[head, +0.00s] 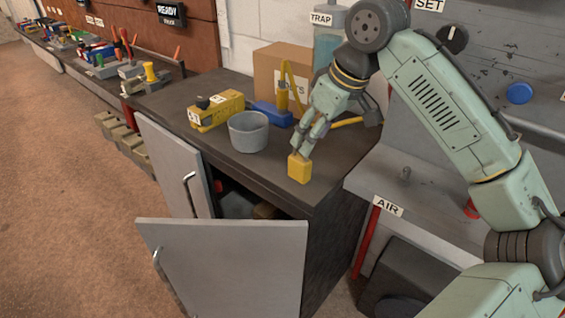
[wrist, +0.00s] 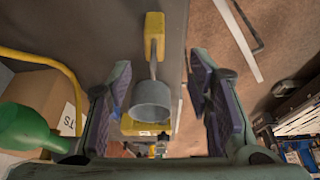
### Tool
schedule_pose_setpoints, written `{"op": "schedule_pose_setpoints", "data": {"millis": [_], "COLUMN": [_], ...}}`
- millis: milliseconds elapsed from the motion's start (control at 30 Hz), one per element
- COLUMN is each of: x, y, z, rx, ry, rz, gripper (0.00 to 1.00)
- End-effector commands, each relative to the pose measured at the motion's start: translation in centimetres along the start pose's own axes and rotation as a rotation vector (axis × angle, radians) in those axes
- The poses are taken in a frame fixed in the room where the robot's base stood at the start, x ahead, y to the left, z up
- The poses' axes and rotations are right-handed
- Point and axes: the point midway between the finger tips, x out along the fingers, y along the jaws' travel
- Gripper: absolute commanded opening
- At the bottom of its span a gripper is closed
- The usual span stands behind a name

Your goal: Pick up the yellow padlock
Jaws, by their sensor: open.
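The yellow padlock (head: 299,168) stands near the front right corner of the dark bench top (head: 330,158). It also shows at the top of the wrist view (wrist: 154,36), with its grey shackle pointing down in the picture toward the space between my fingers. My gripper (head: 304,150) is right above the padlock in the head view, and its fingers hide the shackle there. In the wrist view my gripper (wrist: 160,72) is open, with one finger on each side of the shackle line. Nothing is held. Whether a finger touches the padlock I cannot tell.
A grey bucket (head: 248,132) stands left of the padlock, with a yellow case (head: 214,111) beyond it. A cardboard box (head: 270,70), a blue object (head: 271,114) and a yellow hose (head: 346,122) are behind. A cabinet door (head: 222,262) hangs open below the bench edge.

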Motion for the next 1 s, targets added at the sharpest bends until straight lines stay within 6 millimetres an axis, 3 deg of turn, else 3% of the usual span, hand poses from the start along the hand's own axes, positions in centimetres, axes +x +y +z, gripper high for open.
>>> {"op": "schedule_pose_setpoints", "data": {"millis": [200,467,700,1000], "x": [3.4,5.5,9.0,10.3], "y": [0.0,0.2,0.8,0.7], "z": [0.0,-0.1,-0.2,-0.1], "rx": [0.001,0.000,-0.001,-0.002], "ry": [-0.002,0.000,0.000,0.002], "rz": [-0.002,-0.001,-0.001,-0.001], "gripper": [0.47,0.47,0.47,0.47]}}
